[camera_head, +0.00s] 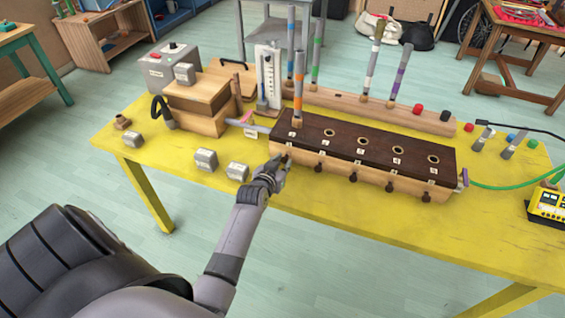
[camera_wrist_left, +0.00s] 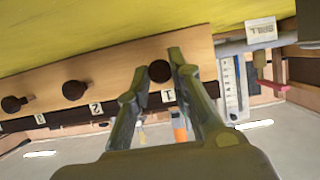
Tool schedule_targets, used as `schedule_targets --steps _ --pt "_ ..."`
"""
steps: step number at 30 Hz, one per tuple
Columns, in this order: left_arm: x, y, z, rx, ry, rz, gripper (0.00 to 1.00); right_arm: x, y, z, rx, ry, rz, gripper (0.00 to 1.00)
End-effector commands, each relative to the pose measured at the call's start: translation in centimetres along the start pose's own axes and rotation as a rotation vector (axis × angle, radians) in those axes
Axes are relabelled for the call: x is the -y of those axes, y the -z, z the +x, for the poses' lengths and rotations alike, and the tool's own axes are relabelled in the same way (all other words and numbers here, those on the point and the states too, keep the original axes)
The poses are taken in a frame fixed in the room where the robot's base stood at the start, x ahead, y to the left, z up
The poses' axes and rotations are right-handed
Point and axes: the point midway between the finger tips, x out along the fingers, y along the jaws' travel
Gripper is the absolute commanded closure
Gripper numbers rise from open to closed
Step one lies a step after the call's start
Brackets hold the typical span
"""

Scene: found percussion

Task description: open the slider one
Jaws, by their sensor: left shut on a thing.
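The long wooden wind chest (camera_head: 345,168) with a dark top and several holes stands on the yellow table. A row of dark round slider knobs runs along its front. My left gripper (camera_head: 282,166) is at the leftmost knob, which it mostly hides in the head view. In the left wrist view, the dark knob of slider one (camera_wrist_left: 160,71) sits beside the label 1, between the two fingers of my left gripper (camera_wrist_left: 154,76), which are shut on it. The other knobs (camera_wrist_left: 74,90) are free. My right gripper is not in view.
Small grey blocks (camera_head: 205,159) lie on the yellow table (camera_head: 400,228) left of my gripper. A wooden bellows box (camera_head: 200,95) and a white gauge (camera_head: 268,75) stand behind. An orange-banded pipe (camera_head: 298,90) stands at the chest's left end. The table's front strip is clear.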

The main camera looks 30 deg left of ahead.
Motion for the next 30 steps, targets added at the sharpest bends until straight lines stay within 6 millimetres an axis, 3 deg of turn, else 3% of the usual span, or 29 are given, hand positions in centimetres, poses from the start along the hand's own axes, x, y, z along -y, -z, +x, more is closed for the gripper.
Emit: schedule_targets --steps 6,14,15,24,30 --pt "0.0 -0.8 -2.4 0.004 -0.001 0.002 1.0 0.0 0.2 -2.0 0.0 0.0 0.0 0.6" --pt "0.0 -1.0 -2.4 0.001 -0.001 0.001 1.0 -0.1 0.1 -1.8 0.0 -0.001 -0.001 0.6" --pt "0.0 -1.0 -2.4 0.001 -0.001 0.001 0.79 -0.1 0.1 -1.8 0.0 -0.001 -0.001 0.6" --pt "0.0 -1.0 -2.4 0.001 -0.001 0.001 0.59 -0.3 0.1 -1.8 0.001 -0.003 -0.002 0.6" --pt "0.0 -1.0 -2.4 0.001 -0.001 0.001 0.59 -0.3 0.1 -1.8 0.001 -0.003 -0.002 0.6"
